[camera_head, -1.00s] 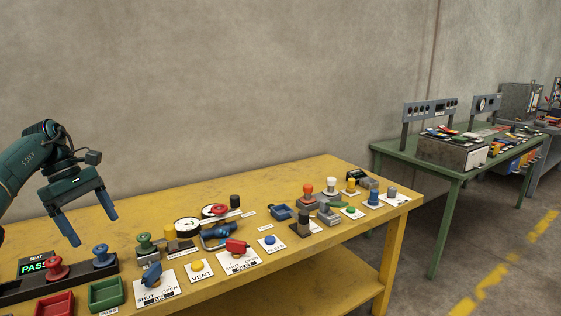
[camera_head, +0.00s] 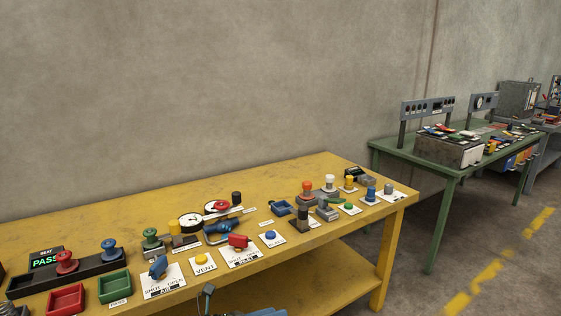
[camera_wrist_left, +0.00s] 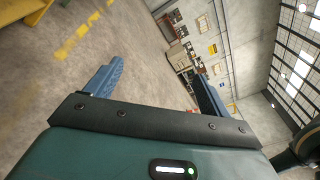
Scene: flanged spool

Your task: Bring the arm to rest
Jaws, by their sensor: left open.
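My left gripper shows in the left wrist view (camera_wrist_left: 158,82) with its two blue fingers wide apart and nothing between them. Beyond the fingers are the floor and a far wall. In the head view only a small part of the left arm shows at the bottom edge, in front of the yellow bench (camera_head: 300,262). A red flanged spool (camera_head: 66,262) and a blue flanged spool (camera_head: 109,251) stand upright on a black rack (camera_head: 88,272). A green spool (camera_head: 151,240) stands behind the air valve panel. My right gripper is not in view.
A red tray (camera_head: 66,300) and a green tray (camera_head: 114,287) sit at the front. Valve handles, buttons and gauges (camera_head: 190,221) fill the bench middle. A green table (camera_head: 452,168) stands at the right.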

